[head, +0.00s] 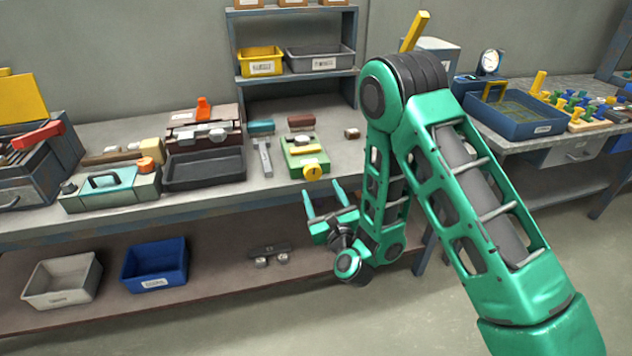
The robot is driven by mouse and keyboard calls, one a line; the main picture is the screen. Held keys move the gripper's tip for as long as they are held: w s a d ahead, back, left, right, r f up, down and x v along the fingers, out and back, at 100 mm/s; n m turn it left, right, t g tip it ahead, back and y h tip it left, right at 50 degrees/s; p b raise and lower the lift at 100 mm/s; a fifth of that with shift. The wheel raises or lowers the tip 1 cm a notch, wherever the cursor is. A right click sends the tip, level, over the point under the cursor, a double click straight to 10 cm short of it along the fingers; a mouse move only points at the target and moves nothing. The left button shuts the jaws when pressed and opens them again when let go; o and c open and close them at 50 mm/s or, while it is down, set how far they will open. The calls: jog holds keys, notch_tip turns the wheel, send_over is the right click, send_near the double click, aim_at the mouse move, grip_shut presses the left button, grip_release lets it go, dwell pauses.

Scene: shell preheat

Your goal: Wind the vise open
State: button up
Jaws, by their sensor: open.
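A small green device (304,153) with a yellow round knob (313,172) on its front stands near the front edge of the workbench; it looks like the vise. How far its jaws are apart is too small to tell. My gripper (322,187) is open and empty, its two green fingers pointing up toward the bench. It is in front of the bench, just below the yellow knob in the picture and apart from it.
A grey T-shaped tool (264,158) lies left of the green device, beside a black tray (203,169). A teal case (110,189) stands further left. A shelf rack (295,85) rises behind. Below are a blue bin (154,264) and white bin (62,280) on the lower shelf.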

aim_at(314, 176)
jog(key=shift+x, duration=3.35)
jog(key=c, duration=1)
jog(key=shift+c, duration=0.2)
